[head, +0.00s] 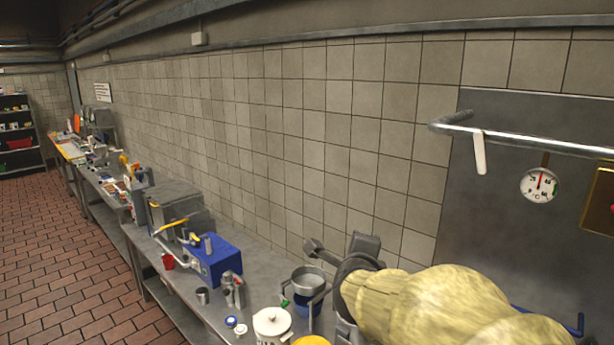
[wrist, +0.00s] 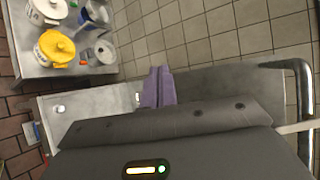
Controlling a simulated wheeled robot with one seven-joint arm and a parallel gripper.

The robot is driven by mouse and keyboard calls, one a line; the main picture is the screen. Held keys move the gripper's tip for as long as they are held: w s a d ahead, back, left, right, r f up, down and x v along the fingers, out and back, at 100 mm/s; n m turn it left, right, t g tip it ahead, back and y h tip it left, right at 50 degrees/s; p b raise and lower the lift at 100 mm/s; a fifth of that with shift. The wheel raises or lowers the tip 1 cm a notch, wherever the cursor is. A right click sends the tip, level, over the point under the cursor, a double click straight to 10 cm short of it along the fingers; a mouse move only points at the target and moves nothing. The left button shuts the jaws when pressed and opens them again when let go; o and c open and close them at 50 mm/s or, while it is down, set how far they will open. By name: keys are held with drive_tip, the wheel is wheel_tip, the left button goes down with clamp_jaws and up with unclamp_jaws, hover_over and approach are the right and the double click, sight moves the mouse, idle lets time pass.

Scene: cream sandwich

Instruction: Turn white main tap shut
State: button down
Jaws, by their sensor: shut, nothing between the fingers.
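A white lever (head: 480,152), which looks like the white main tap, hangs nearly straight down from a shiny metal pipe (head: 545,141) at the right of the head view. In the wrist view the white lever (wrist: 297,127) shows at the right edge, beside the bent pipe (wrist: 303,85). My gripper (head: 313,247) is left of and below the lever in the head view, apart from it. Its purple fingers (wrist: 158,86) are together with nothing between them. My yellow-sleeved arm hides part of the counter at the lower right.
A round dial gauge (head: 540,185) and a brass-coloured plate (head: 600,200) are on the steel panel right of the lever. The tiled wall beside the panel is bare.

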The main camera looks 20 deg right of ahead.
drive_tip(key=a+f+n+g+y+b, duration=0.1)
drive_tip(key=a+f+n+y, duration=0.15)
drive_tip(key=f+n, duration=0.3)
drive_tip(key=a+f+n+g+y+b, duration=0.1)
drive_tip(key=a+f+n+y+b, duration=0.1)
drive_tip(key=a+f+n, duration=0.35)
drive_tip(key=s+a+f+n+g+b, duration=0.1)
drive_tip(key=s+a+f+n+g, duration=0.1)
drive_tip(key=s+f+n, duration=0.2)
drive_tip(key=s+a+f+n+g+y+b, duration=0.1)
drive_tip(key=s+a+f+n+g+b, duration=0.1)
drive_tip(key=f+n, duration=0.4)
drive_tip(key=s+a+f+n+g+y+b, duration=0.1)
drive_tip(key=s+f+n+g, duration=0.3)
drive_tip(key=f, duration=0.7)
drive_tip(key=shift+s+a+n+b, duration=0.55)
drive_tip(key=shift+s+a, duration=0.1)
drive_tip(key=shift+s, duration=0.45)
drive_tip(key=shift+w, duration=0.15)
